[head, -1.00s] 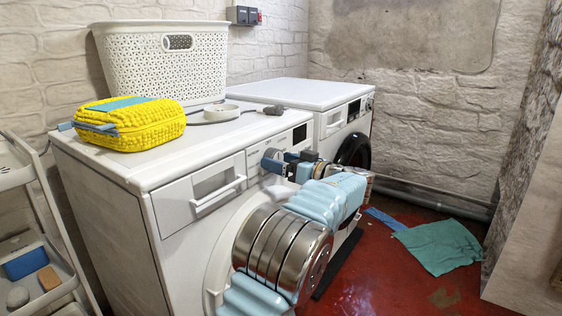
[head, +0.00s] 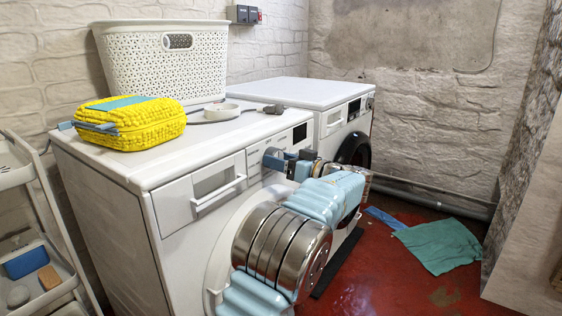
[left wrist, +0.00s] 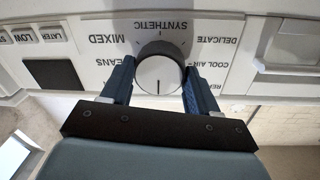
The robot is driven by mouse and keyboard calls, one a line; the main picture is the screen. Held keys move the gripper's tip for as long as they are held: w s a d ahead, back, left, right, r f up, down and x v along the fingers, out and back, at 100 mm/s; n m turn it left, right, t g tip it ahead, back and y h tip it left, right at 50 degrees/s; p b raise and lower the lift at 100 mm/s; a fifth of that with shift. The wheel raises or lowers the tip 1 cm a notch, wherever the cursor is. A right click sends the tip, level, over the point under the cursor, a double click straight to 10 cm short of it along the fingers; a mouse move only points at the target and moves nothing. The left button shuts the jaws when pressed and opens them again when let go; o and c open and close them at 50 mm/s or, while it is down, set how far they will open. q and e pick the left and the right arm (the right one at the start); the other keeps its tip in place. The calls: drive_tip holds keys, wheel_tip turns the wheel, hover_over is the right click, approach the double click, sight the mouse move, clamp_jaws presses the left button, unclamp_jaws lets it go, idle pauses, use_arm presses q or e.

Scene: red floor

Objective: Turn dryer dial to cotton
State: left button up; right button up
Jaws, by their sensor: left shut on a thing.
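The dryer (head: 130,235) is the near white machine, with its control panel facing right. My left gripper (head: 276,160) is at that panel in the head view, and the dial is hidden behind it. In the left wrist view the round white dial (left wrist: 159,72) sits between the two blue fingers of my left gripper (left wrist: 158,88), which are shut on its sides. A dark line on the dial's face points down in that picture, toward the gripper's palm. Upside-down labels around it read SYNTHETIC, MIXED, JEANS, DELICATE and COOL AIR. No cotton label is visible. My right gripper is out of view.

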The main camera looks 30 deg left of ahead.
use_arm(q)
drive_tip(key=m, duration=0.2)
drive_tip(key=shift+m, duration=0.3)
drive_tip(key=shift+m+h+p, duration=0.3)
drive_tip(key=shift+m+p, duration=1.15)
drive_tip(key=shift+m, duration=1.35)
drive_tip(key=o, duration=1.1)
drive_tip(key=shift+c, duration=0.2)
drive_tip(key=s+d, duration=0.1)
drive_tip(key=d, duration=1.2)
drive_tip(key=shift+s+d+r, duration=0.3)
drive_tip(key=shift+d, duration=0.1)
